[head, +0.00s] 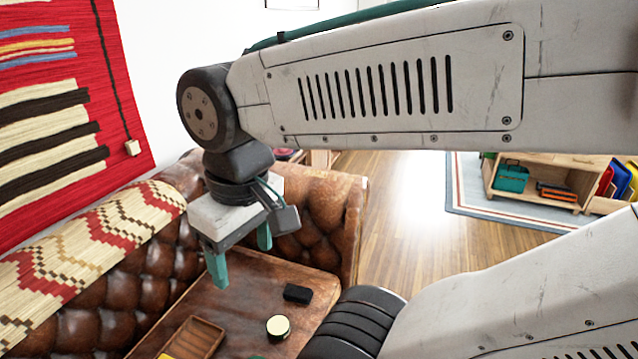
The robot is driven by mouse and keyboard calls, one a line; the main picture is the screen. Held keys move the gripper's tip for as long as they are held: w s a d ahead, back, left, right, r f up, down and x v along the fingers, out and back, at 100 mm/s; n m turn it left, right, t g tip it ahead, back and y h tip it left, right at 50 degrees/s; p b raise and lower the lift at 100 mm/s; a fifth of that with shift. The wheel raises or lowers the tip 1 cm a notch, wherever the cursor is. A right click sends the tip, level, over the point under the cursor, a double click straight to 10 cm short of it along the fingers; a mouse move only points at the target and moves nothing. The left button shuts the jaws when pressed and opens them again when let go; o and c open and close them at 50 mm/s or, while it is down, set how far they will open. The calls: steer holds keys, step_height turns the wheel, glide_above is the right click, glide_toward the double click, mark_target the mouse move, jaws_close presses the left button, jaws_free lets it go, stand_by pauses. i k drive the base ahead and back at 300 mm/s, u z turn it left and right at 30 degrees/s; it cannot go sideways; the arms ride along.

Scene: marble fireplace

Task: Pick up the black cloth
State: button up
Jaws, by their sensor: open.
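A small black item (297,293), which looks like the black cloth folded into a compact block, lies on the brown wooden surface (250,290) in front of the sofa back. My gripper (241,254) hangs above and to the left of it in the picture, pointing down. Its two teal fingers are spread apart with nothing between them. The gripper and the black item are apart.
A round dark tin with a cream top (278,326) is just below the black item. A wooden tray (192,338) lies to its left. The tufted leather sofa (330,200) rises behind and at left. A toy shelf (540,185) stands far right.

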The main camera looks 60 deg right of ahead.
mark_target(297, 294)
steer(key=k, duration=0.5)
steer(key=z, duration=2.45)
steer(key=i, duration=1.85)
steer(key=u, duration=2.3)
